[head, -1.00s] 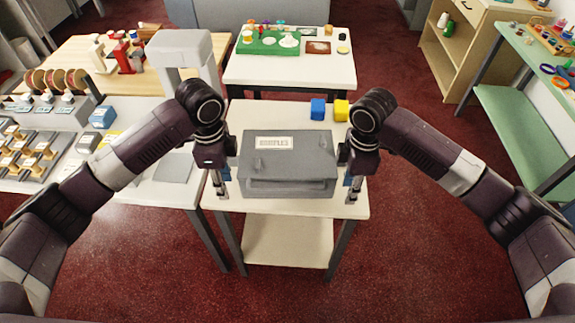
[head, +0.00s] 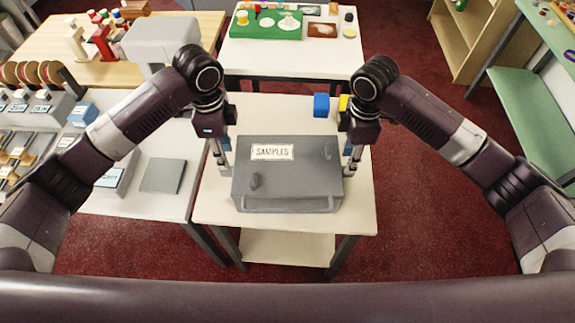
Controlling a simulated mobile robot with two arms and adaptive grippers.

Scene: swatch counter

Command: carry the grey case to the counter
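The grey case (head: 290,179) with a "SAMPLES" label lies flat on a small white table (head: 220,212). My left gripper (head: 224,171) points down beside the case's left side. My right gripper (head: 349,174) points down beside its right side. Both sets of fingers are close to the case; whether they touch or grasp it is unclear. A white-topped counter (head: 120,206) with swatch displays stands at the left. Another white-topped table (head: 292,62) stands behind; I cannot tell which surface is the task's counter.
A blue cube (head: 321,105) and a partly hidden yellow cube (head: 345,102) sit behind the case. A grey pad (head: 162,176) lies on the left counter. The back table carries a green board (head: 265,26) and small items. Red carpet is clear at the right.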

